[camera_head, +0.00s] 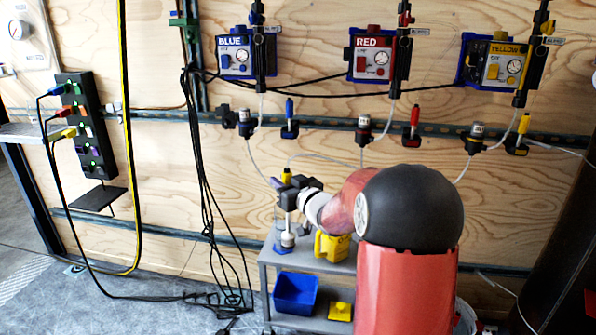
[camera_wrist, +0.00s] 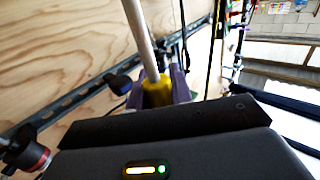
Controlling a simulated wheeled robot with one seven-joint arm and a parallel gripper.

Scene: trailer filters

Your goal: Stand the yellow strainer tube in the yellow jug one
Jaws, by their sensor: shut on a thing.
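My gripper (camera_head: 285,184) is shut on the yellow strainer tube (camera_head: 286,175), holding it roughly upright above the left part of the grey cart. Its yellow head shows between my purple fingers in the wrist view (camera_wrist: 157,94), with a pale tube (camera_wrist: 140,38) running from it. In the head view the lower end hangs near a whitish cylindrical piece; I cannot tell whether they touch. The yellow jug (camera_head: 333,246) stands on the cart top, right of the tube and apart from it. My arm hides part of the cart beside the jug.
The grey cart (camera_head: 268,258) has a blue bin (camera_head: 295,293) and a yellow item (camera_head: 340,311) on its lower shelf. Blue, red and yellow pump units hang on the plywood wall, with thin hoses below. Black cables (camera_head: 208,190) hang left of the cart.

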